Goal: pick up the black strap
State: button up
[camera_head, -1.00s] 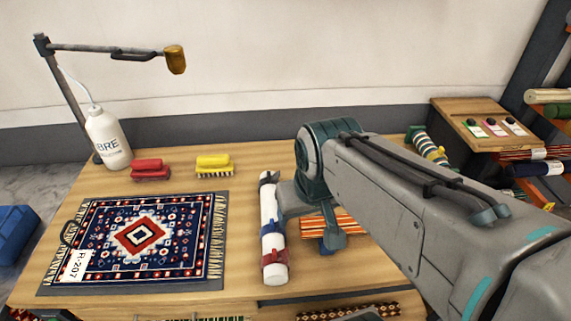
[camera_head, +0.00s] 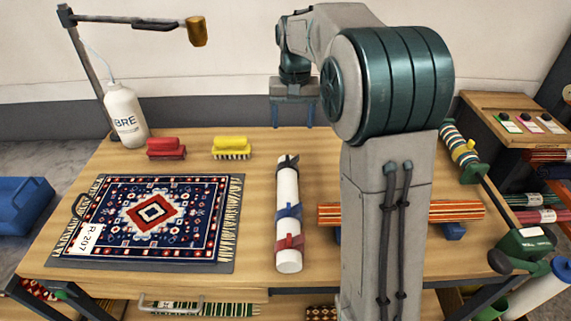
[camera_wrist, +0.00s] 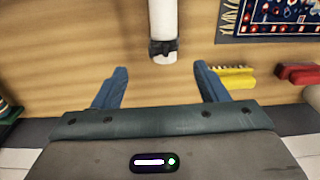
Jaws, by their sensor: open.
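The black strap (camera_head: 288,163) is wrapped around the far end of a white roll (camera_head: 287,188) lying lengthwise on the wooden table. In the wrist view the black strap (camera_wrist: 163,47) circles the roll's near end, just ahead of my fingers. A blue strap (camera_head: 289,212) and a red strap (camera_head: 289,242) are also around the roll, nearer the front. My gripper (camera_head: 293,122) is open and empty, above the table's back part, beyond the strap end. In the wrist view its blue fingers (camera_wrist: 161,78) are spread to either side of the roll's line, apart from the strap.
A patterned rug (camera_head: 150,222) on a dark board lies left of the roll. Red (camera_head: 166,148) and yellow (camera_head: 231,147) brushes sit behind it. An orange striped bundle (camera_head: 328,213) lies right, partly hidden by my arm. A white bottle (camera_head: 125,115) stands back left.

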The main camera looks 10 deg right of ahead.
send_over(287, 157)
notch_tip(287, 157, down, 3)
jog(key=shift+g, duration=0.3)
notch_tip(287, 157, down, 9)
jog(key=shift+s+d+r, duration=0.1)
jog(key=shift+d+r, duration=0.05)
jog(key=shift+f+p, duration=0.45)
jog(key=shift+f, duration=2.25)
jog(key=c, duration=1.1)
